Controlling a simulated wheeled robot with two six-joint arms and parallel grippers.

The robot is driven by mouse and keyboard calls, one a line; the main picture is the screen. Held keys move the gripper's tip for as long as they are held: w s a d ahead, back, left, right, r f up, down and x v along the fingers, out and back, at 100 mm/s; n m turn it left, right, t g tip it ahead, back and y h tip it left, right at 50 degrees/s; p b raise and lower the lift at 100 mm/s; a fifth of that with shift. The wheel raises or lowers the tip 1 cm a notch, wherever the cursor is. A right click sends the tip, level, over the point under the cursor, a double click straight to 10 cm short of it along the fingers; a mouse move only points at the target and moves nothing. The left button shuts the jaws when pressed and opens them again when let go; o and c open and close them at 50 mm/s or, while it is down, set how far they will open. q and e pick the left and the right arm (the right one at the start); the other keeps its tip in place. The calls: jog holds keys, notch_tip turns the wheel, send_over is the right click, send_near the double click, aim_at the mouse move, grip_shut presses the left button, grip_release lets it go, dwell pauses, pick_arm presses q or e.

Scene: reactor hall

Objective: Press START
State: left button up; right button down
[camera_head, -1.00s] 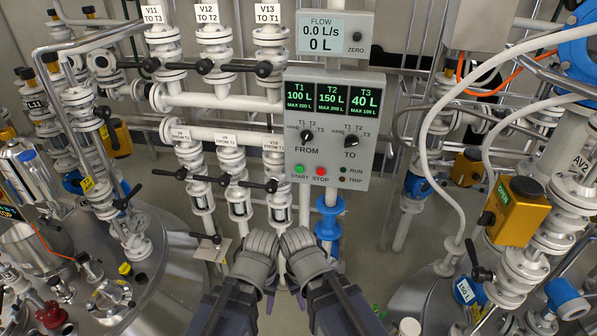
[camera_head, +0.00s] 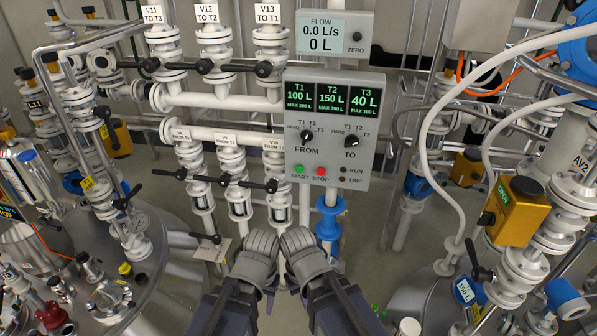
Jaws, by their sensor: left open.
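The green START button (camera_head: 299,170) is at the lower left of the grey control panel (camera_head: 300,155), with the red STOP button (camera_head: 320,171) just right of it. The panel reads T1 100 L, T2 150 L and T3 40 L. Its FROM knob (camera_head: 307,137) and TO knob (camera_head: 351,141) sit above the buttons. My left gripper (camera_head: 261,243) is below and left of START, apart from the panel, and open. My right gripper (camera_head: 297,240) is below the panel beside it. Its fingers are seen from behind, so its opening is unclear.
A flow meter (camera_head: 335,38) showing 0.0 L/s and 0 L is above the panel. White valves with black handles (camera_head: 235,182) stand left of the panel. A blue pipe fitting (camera_head: 330,222) is just below it. A white hose (camera_head: 428,150) hangs at right.

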aim_at(299, 169)
dwell(0.3)
jog(key=w+a+t+y+b, duration=0.5)
jog(key=w+a+y, duration=0.35)
jog(key=w, duration=0.65)
jog(key=w+d+r+m+t+b, duration=0.2)
jog(key=w+d+r+t, duration=0.1)
jog(key=w, duration=0.4)
jog(key=w+d+r+m+t+b, duration=0.2)
jog(key=w+d+r+m+t, duration=0.1)
jog(key=w+r+t, duration=0.3)
jog(key=shift+w+d+t+y, duration=0.35)
jog(key=shift+w+d, duration=0.35)
jog(key=shift+w, duration=0.45)
jog(key=shift+w+r, duration=0.1)
jog(key=shift+w+d, duration=0.4)
jog(key=shift+w, duration=1)
jog(key=shift+w+d, duration=0.4)
jog(key=shift+w, duration=0.95)
jog(key=shift+w+d, duration=0.4)
jog(key=shift+w, duration=1)
jog(key=shift+w, duration=0.15)
